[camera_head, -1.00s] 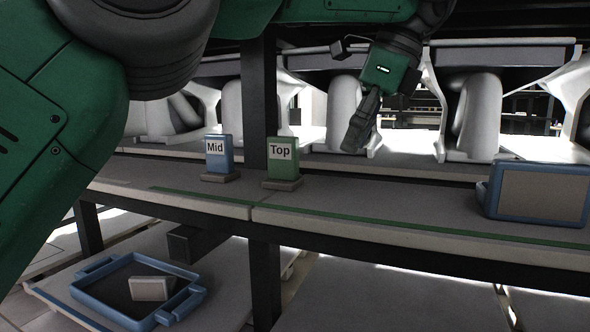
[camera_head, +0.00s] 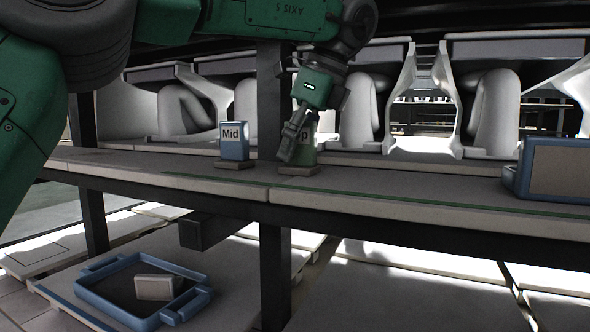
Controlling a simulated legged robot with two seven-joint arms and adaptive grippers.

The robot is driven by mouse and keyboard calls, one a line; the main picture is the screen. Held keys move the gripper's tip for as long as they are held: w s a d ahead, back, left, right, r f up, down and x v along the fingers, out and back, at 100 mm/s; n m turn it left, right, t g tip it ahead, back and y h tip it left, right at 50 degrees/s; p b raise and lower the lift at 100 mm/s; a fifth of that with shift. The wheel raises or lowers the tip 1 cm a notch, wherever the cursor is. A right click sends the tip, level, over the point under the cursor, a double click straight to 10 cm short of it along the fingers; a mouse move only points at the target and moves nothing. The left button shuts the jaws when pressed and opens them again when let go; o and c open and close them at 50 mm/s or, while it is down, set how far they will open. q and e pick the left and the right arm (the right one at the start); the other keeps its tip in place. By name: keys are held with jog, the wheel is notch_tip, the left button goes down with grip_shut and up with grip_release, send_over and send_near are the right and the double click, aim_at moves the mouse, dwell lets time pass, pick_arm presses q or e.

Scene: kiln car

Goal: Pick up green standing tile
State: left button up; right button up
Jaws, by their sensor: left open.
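The green standing tile (camera_head: 308,151) stands upright on a small brown base (camera_head: 299,170) on the shelf. Its label is mostly hidden, with only a "p" showing. My left gripper (camera_head: 290,150) is open, pointing down in front of the tile's left side and covering part of it. I cannot tell whether the fingers touch the tile. A blue standing tile (camera_head: 234,141) marked "Mid" stands on its own base just to the left. My right gripper is out of view.
The shelf (camera_head: 400,192) has free room to the right of the green tile, up to a blue-framed tray (camera_head: 560,168). White ceramic pieces (camera_head: 495,110) stand behind. Below, a blue tray (camera_head: 110,303) holds a pale block (camera_head: 154,288). A dark post (camera_head: 275,270) supports the shelf.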

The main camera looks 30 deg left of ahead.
pick_arm(q)
jog(key=shift+f, duration=0.25)
jog(key=shift+d+r, duration=0.2)
jog(key=shift+d, duration=0.75)
jog(key=shift+c, duration=1.2)
jog(key=shift+d, duration=0.1)
jog(key=c, duration=0.7)
jog(key=shift+s+a, duration=0.1)
jog(key=shift+a, duration=0.65)
grip_shut()
